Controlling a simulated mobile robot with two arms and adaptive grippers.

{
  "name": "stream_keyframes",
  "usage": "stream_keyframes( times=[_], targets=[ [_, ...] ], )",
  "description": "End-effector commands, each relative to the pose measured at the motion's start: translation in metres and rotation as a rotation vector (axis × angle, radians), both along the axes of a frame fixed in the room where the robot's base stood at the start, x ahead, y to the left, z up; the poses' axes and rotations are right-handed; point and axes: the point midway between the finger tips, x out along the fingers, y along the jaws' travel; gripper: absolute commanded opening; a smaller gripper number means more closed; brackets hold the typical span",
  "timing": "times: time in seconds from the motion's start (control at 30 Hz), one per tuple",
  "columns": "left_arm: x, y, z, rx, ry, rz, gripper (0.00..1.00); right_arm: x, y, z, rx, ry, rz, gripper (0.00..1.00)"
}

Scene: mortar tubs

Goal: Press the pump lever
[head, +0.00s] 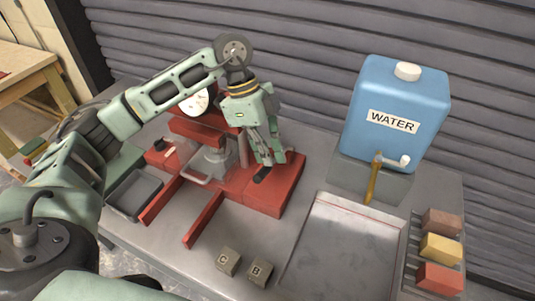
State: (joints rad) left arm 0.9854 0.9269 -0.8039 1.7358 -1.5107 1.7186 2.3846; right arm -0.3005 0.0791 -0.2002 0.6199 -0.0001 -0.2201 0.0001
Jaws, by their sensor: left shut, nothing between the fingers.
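The red press machine (275,192) stands on the grey bench, with a round white gauge (196,103) behind my arm. A short black handle (262,174), which looks like the grip of the pump lever, sticks out at the front of its right-hand red block. My left gripper (272,160) points down just above and behind this handle. It is shut and empty. I cannot tell whether its fingertips touch the handle. The rest of the lever is hidden by the gripper or too small to make out. My right gripper is not in view.
A blue water tank (398,112) with a tap (390,160) stands at the back right. A shallow tray (340,250) and several coloured blocks (440,249) lie in front of it. Two small lettered cubes (228,262) sit at the bench's front. A dark bin (134,194) is left of the press.

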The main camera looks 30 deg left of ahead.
Motion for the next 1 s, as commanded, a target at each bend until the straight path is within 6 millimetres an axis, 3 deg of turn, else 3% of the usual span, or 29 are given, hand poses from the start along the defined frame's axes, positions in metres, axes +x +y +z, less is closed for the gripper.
stream_keyframes(
  times=[0.2,0.53,1.0],
  targets=[
    [-0.005,-0.003,-0.012,0.001,0.000,0.000,0.00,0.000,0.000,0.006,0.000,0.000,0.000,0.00],
    [-0.005,-0.003,-0.013,0.000,-0.001,0.000,0.00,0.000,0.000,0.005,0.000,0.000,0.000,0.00],
    [-0.002,-0.003,-0.026,0.004,-0.065,0.000,0.00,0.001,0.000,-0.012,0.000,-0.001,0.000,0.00]
  ],
)
